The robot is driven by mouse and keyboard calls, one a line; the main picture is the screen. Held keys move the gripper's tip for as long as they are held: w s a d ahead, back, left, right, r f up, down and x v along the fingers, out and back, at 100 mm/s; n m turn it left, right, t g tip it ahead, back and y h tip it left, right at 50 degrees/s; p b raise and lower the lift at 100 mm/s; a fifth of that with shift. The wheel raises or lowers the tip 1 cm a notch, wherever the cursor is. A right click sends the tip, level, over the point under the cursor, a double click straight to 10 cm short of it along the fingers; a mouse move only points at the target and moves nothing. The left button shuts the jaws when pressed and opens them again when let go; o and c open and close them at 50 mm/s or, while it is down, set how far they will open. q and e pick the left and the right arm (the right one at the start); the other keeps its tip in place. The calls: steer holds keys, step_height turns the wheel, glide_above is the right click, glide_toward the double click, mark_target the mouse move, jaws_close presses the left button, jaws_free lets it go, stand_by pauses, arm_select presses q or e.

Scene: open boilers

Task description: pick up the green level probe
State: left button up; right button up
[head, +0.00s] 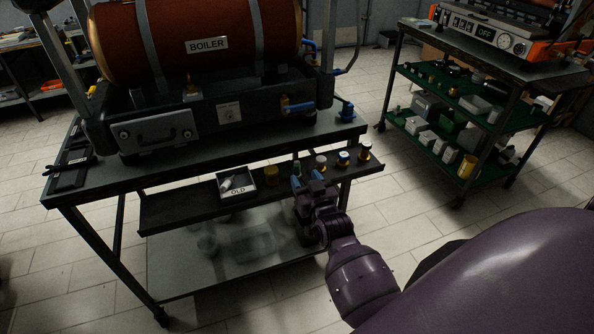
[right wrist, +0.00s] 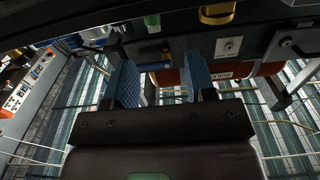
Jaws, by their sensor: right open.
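The green level probe (head: 297,167) stands on the narrow front shelf of the boiler table, in a row with several small capped parts. Only its green upper part shows clearly; my right gripper hides the rest. My right gripper (head: 307,180) is open, with its blue fingers just in front of and below the probe. In the right wrist view a green piece (right wrist: 152,20) shows at the top, beyond the open fingers (right wrist: 161,80), with nothing between them. My left gripper is not in view.
On the shelf (head: 180,213), a tray marked OLD (head: 238,193) holds a pale part. A yellow part (head: 271,175) stands left of the probe, and several capped parts (head: 343,158) right. The boiler (head: 205,45) is above. A cart (head: 480,110) stands right; floor between is clear.

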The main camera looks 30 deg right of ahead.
mark_target(297, 163)
steer(key=shift+d+x, duration=0.1)
steer(key=shift+x, duration=1.55)
steer(key=shift+d+x, duration=0.15)
steer(key=shift+x, duration=1.5)
steer(key=shift+f, duration=0.2)
steer(key=shift+c, duration=0.4)
steer(key=shift+s, duration=0.1)
jaws_close()
